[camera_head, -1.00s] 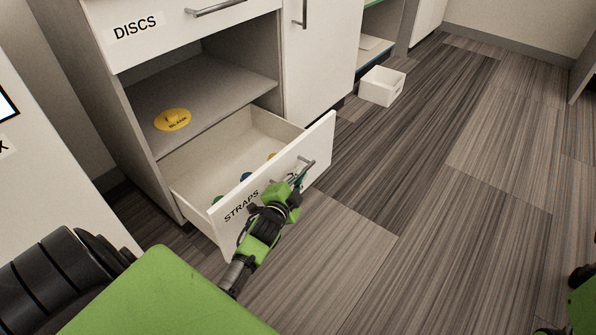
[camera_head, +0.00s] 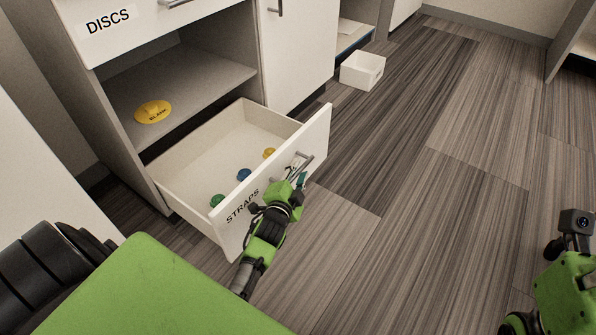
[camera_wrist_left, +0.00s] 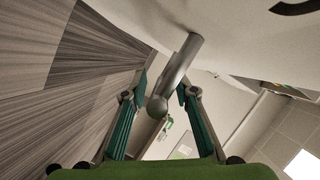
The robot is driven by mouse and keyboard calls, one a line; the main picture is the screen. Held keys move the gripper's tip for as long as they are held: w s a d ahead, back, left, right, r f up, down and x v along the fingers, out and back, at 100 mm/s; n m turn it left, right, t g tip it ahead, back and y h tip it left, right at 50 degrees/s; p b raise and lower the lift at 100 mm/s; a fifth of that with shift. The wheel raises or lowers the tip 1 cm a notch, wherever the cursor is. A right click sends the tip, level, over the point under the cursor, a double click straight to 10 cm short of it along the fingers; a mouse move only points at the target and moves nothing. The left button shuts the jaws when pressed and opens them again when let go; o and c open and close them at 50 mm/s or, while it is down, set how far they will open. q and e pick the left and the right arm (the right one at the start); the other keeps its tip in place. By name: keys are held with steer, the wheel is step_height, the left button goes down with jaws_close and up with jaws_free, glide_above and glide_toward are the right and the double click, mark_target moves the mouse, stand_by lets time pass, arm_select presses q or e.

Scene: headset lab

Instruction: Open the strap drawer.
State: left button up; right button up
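The strap drawer (camera_head: 228,238), a white drawer with STRAPS on its front, is pulled well out of the cabinet. Its handle (camera_head: 310,160) is a grey metal bar on the front. My left gripper (camera_head: 299,181) is at this handle.
A yellow disc (camera_head: 153,112) marked BLANK lies on the open shelf (camera_head: 205,82) above the drawer. The DISCS drawer (camera_head: 135,45) above is shut. A white box (camera_head: 362,71) stands on the floor farther back. The striped floor (camera_head: 400,225) right of the drawer is clear.

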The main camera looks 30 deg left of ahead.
arm_select(q)
steer(key=v, duration=1.2)
stand_by(0.6)
